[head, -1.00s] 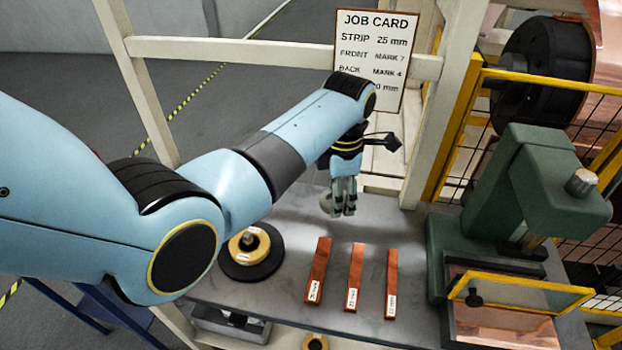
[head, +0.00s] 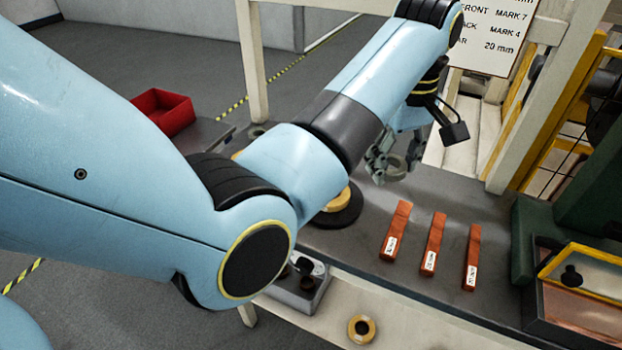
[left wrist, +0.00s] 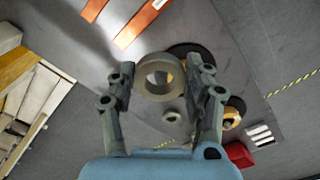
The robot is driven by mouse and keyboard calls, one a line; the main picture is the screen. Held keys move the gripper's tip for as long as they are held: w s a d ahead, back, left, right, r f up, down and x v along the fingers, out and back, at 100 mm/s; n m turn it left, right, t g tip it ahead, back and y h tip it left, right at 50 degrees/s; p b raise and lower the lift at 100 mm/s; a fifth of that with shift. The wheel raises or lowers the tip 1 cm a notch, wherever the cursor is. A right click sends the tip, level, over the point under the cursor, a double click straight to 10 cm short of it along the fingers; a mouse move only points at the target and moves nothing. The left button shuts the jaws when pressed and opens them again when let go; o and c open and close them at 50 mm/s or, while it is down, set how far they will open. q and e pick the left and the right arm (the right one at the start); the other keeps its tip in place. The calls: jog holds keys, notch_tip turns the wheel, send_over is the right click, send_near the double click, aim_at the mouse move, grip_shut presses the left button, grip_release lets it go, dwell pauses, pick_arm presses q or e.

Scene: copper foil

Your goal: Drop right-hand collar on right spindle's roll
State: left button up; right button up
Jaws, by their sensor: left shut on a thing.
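My left gripper (head: 391,166) is shut on a grey ring-shaped collar, held above the grey bench. In the left wrist view the collar (left wrist: 153,96) sits between the fingertips of the left gripper (left wrist: 162,82), its hole facing the camera. A spindle with a tan roll (head: 333,203) on a black round base (head: 347,215) stands left of the collar, partly hidden by my arm. In the left wrist view its black base (left wrist: 187,49) shows behind the collar, apart from it. A second spindle's tan roll (left wrist: 231,117) stands farther off. My right gripper is out of view.
Several orange-brown strips, including one (head: 395,231), lie on the bench (head: 360,262) to the right. A smaller grey ring (left wrist: 172,116) shows beyond the collar. A red bin (head: 163,112) is at the left. A green press (head: 555,235) stands right; a job card (head: 495,35) hangs behind.

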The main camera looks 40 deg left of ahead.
pick_arm(q)
jog(key=a+f, duration=0.2)
jog(key=a, duration=0.1)
jog(key=a+f+p, duration=0.1)
jog(key=a+f, duration=0.1)
jog(key=a, duration=0.2)
jog(key=a+f+p, duration=0.1)
jog(key=a+f, duration=0.2)
jog(key=shift+s+a, duration=0.25)
jog(key=shift+a, duration=0.15)
jog(key=shift+a+f, duration=0.15)
jog(key=shift+a, duration=0.1)
jog(key=shift+a+f, duration=0.1)
jog(key=shift+f, duration=0.2)
notch_tip(320, 180, down, 3)
jog(key=shift+f, duration=0.25)
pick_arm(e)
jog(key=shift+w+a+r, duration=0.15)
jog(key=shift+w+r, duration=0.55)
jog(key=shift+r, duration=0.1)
pick_arm(q)
jog(key=shift+f, duration=0.1)
